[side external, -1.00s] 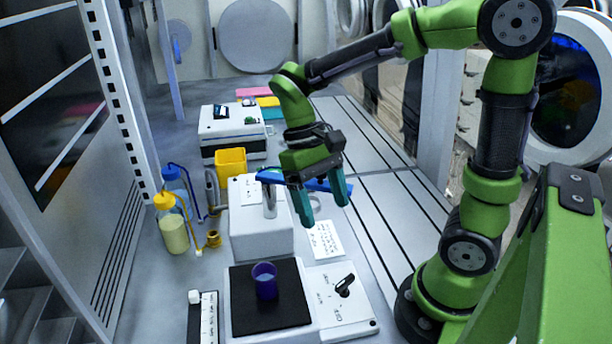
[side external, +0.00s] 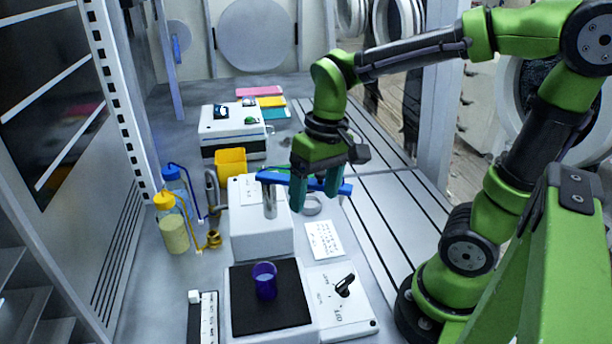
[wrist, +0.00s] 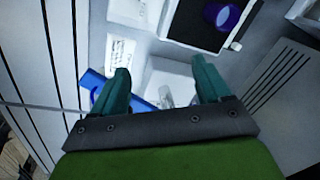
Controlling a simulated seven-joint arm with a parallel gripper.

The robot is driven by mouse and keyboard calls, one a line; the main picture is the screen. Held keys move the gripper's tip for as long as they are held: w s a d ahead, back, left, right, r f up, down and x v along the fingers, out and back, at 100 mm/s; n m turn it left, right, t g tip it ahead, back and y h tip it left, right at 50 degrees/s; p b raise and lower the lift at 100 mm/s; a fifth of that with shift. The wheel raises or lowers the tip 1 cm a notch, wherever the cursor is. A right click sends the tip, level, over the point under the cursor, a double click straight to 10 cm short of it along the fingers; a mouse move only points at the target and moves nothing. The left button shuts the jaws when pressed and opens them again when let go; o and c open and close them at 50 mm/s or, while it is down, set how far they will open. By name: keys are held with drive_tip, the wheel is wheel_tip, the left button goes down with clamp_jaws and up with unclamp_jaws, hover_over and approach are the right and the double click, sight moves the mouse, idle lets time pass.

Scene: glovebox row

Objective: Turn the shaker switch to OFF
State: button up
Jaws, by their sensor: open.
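The shaker has a black square platform (side external: 268,312) with a purple cup (side external: 264,280) on it. Its white control panel (side external: 352,318) is on the right side and carries a black rotary switch (side external: 344,286). The switch's handle slants toward the upper right in the side view; the small labels around it are too small to read surely. My gripper (side external: 315,200) is open and empty, pointing down, behind and above the switch and apart from it. In the wrist view my fingers (wrist: 160,68) are spread; the platform (wrist: 190,28) shows at the top, and the switch is not visible.
A white block with a metal post (side external: 270,203) and blue bar (side external: 272,178) stands close by my fingers. A written card (side external: 324,240) lies between it and the panel. Bottles (side external: 173,232), a yellow bin (side external: 230,162) and a white instrument (side external: 232,130) stand left and behind.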

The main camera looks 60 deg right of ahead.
wheel_tip(320, 180, up, 4)
drive_tip(key=s+t, duration=0.2)
drive_tip(key=t, duration=0.4)
drive_tip(key=g, duration=1.1)
approach(344, 279)
drive_tip(key=x, duration=0.8)
drive_tip(key=shift+f, duration=0.15)
